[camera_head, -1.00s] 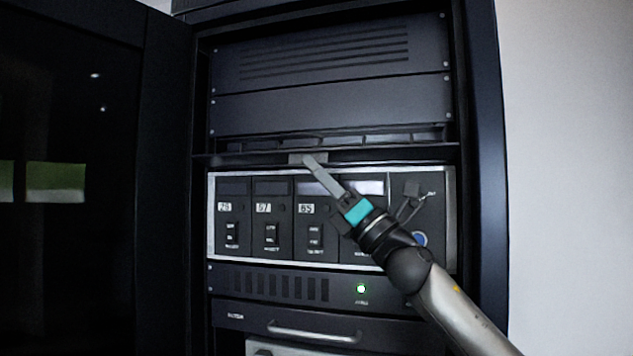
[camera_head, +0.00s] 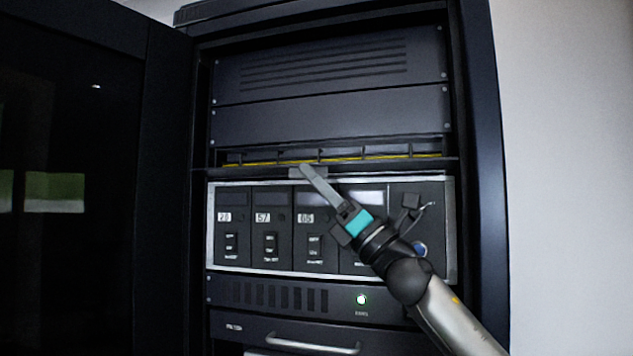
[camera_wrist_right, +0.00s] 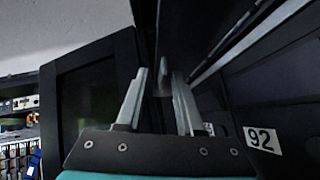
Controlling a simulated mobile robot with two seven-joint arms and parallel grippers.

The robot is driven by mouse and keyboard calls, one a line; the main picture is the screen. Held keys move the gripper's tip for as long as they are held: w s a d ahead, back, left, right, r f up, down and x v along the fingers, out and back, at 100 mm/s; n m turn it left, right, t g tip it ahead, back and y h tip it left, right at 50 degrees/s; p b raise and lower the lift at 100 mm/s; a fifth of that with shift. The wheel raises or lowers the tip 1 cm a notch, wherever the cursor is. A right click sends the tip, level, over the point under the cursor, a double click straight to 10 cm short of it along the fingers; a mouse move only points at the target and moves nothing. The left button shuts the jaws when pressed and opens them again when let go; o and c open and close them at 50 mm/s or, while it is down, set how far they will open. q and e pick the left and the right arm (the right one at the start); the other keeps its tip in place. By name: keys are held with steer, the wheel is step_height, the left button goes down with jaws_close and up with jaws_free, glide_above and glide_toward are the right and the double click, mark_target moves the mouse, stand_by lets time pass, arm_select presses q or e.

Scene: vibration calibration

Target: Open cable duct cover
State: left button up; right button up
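The cable duct (camera_head: 380,154) is a long slotted channel below the blank panels, with a yellow line visible inside. Its dark cover (camera_head: 400,163) is tipped down along the front, with a grey tab (camera_head: 325,174) at its middle. My right gripper (camera_head: 304,168) reaches the tab from the lower right. In the right wrist view its two grey fingers (camera_wrist_right: 160,85) stand apart, with a small part, apparently the tab, between their tips. I cannot tell whether they touch it. My left gripper is not in view.
A module row (camera_head: 255,235) with numbered labels sits just below the duct, partly behind my right arm. Under it are a vented panel (camera_head: 270,295) with a green light and a drawer handle (camera_head: 310,346). The open cabinet door (camera_head: 75,270) fills the left side.

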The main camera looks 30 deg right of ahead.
steer(key=shift+f, duration=0.1)
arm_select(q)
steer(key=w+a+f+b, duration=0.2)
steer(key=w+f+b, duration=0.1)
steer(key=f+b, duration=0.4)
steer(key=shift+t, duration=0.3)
arm_select(e)
steer(key=v, duration=1.5)
steer(key=shift+o, duration=0.4)
